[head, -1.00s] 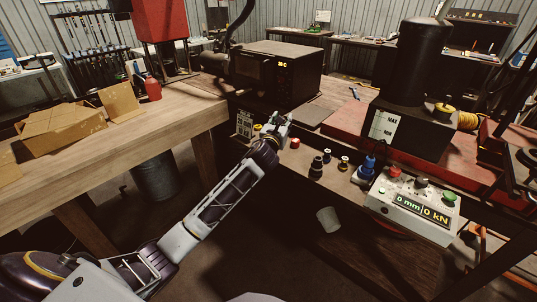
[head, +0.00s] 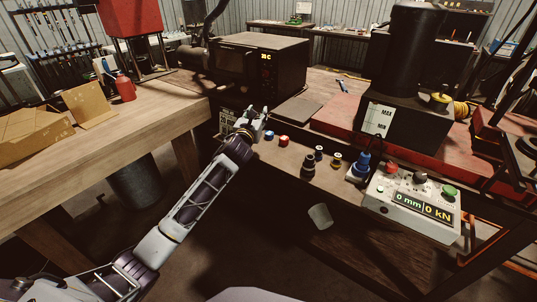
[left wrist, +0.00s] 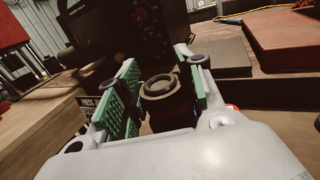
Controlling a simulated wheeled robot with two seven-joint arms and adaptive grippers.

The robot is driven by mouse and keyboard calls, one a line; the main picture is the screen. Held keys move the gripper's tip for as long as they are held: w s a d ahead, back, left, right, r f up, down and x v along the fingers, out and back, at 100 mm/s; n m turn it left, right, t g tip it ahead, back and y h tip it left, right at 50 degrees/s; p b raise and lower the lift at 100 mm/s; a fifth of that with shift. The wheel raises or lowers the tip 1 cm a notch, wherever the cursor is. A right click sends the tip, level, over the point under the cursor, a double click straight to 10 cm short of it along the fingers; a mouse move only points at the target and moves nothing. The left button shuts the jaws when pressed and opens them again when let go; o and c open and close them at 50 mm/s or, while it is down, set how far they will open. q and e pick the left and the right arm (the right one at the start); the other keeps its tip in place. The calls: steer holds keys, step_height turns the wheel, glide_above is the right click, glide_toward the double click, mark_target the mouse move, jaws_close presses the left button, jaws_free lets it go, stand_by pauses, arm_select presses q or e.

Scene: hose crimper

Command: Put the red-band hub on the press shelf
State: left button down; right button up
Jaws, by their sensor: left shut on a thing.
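My left gripper (head: 257,118) is above the far left end of the narrow shelf (head: 290,160) in front of the press. In the left wrist view its green pads (left wrist: 155,97) are on either side of a dark round hub (left wrist: 160,88) with a paler ring on top, and it is shut on this hub. A small red-topped piece (head: 284,140) and a small blue one (head: 269,135) stand on the shelf just right of the gripper. My right gripper is not in view.
Several dark hubs (head: 308,167) and a larger blue fitting (head: 361,168) stand along the shelf. A control box (head: 412,200) reads 0 mm and 0 kN at its right end. A sign (left wrist: 88,103) beginning "PRESS" is by the gripper. A dark oven-like box (head: 262,67) stands behind.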

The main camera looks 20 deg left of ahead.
arm_select(q)
step_height(320, 180, down, 5)
steer(key=shift+f+b, duration=0.1)
steer(key=shift+b, duration=0.5)
steer(key=shift+f, duration=0.4)
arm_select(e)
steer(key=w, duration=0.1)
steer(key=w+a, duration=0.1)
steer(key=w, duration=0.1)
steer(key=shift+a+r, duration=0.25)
arm_select(q)
steer(key=shift+f, duration=0.15)
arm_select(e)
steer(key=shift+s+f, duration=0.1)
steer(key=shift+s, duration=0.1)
